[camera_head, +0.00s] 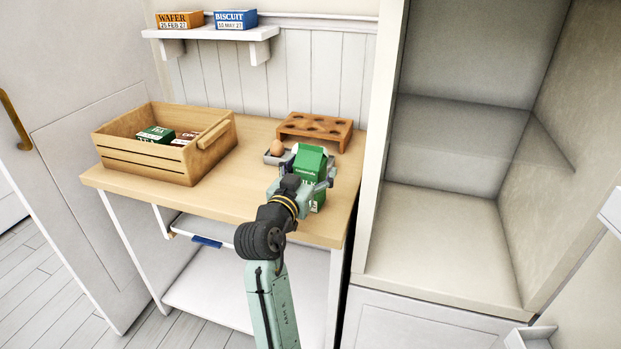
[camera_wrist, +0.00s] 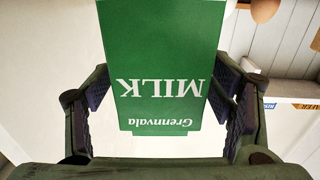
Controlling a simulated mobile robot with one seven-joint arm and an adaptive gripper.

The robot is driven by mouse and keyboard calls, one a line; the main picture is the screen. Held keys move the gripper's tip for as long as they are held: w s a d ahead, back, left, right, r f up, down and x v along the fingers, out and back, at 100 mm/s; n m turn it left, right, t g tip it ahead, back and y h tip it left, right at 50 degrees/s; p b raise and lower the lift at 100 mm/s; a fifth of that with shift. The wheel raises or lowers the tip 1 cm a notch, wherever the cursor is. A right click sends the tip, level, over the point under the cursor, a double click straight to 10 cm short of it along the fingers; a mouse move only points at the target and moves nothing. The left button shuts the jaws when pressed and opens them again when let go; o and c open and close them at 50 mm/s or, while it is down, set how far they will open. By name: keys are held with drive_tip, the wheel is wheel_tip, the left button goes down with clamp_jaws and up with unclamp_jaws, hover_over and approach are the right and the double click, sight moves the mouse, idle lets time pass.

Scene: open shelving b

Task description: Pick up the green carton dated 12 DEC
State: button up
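A green carton (camera_head: 311,163) with a gabled top stands upright at the front right of the wooden worktop. In the wrist view its green face (camera_wrist: 160,60) reads "Grennvala MILK" upside down. No date is readable on it in either view. My gripper (camera_head: 301,186) is at the carton, with one finger on each side of it. In the wrist view the finger pads (camera_wrist: 161,92) lie right along the carton's two edges. I cannot tell whether they press on it. The carton's base is partly hidden by my gripper.
A wooden crate (camera_head: 145,168) with green tea boxes (camera_head: 156,133) stands left on the worktop (camera_head: 230,198). Behind the carton are a grey tray with an egg (camera_head: 277,147) and a brown holed rack (camera_head: 315,129). A wall shelf (camera_head: 212,33) holds wafer and biscuit boxes. A tall cabinet side stands close right.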

drive_tip(key=c, duration=1.6)
drive_tip(key=shift+r, duration=0.1)
drive_tip(key=shift+c, duration=0.4)
